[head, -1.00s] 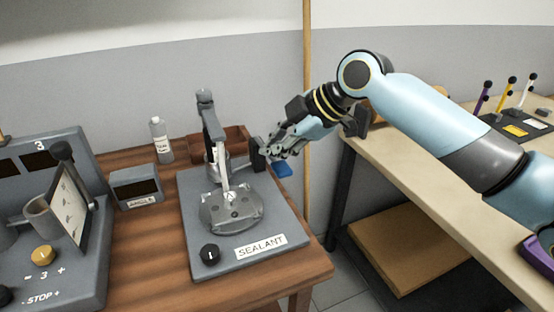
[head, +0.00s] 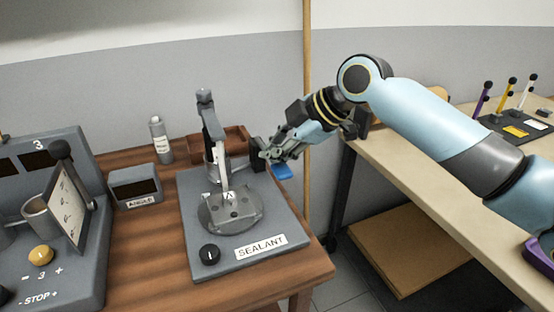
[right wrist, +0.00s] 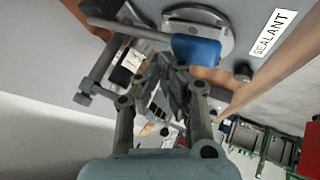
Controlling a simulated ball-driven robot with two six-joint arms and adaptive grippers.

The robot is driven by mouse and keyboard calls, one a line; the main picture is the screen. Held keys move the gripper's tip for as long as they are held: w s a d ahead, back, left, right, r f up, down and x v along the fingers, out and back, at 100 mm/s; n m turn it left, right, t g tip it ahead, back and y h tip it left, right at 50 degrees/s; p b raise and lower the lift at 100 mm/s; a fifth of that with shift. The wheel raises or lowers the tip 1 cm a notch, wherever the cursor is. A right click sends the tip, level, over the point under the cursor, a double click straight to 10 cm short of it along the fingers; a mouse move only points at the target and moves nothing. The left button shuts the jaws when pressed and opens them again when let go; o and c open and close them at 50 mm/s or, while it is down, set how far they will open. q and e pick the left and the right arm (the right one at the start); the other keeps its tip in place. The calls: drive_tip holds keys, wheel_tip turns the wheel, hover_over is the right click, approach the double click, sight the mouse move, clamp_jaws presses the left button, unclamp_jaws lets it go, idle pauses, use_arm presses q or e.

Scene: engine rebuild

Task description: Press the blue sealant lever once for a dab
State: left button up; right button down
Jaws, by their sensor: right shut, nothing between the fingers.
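The sealant station (head: 293,237) is a grey plate on the wooden table, with a round turntable (head: 205,222) under an upright nozzle arm (head: 212,125). The blue lever (head: 282,172) sticks out at the station's right rear side; in the right wrist view the blue lever (right wrist: 197,51) lies just beyond the fingertips. My right gripper (head: 270,155) is shut and empty, right above and beside the lever in the head view. I cannot tell whether the fingertips (right wrist: 166,62) touch it. My left gripper is out of view.
A black knob (head: 209,254) and a SEALANT label (head: 261,246) are at the station's front. A bottle (head: 160,140), a brown bin (head: 236,132) and an angle display (head: 135,186) stand nearby. A wooden pole (head: 307,80) rises behind my right wrist.

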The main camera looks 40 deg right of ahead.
drive_tip(key=shift+s+f+b, duration=0.15)
drive_tip(key=shift+f+b, duration=0.45)
drive_tip(key=shift+f, duration=0.45)
idle(0.5)
drive_tip(key=shift+r, duration=0.15)
idle(0.5)
drive_tip(key=shift+r+p, duration=1.6)
drive_tip(key=shift+r, duration=0.15)
drive_tip(key=shift+w+r, duration=0.1)
drive_tip(key=shift+w, duration=0.1)
drive_tip(key=r+p, duration=0.4)
drive_tip(key=shift+w+d+r, duration=0.1)
drive_tip(key=shift+w+r, duration=0.1)
drive_tip(key=shift+r, duration=0.2)
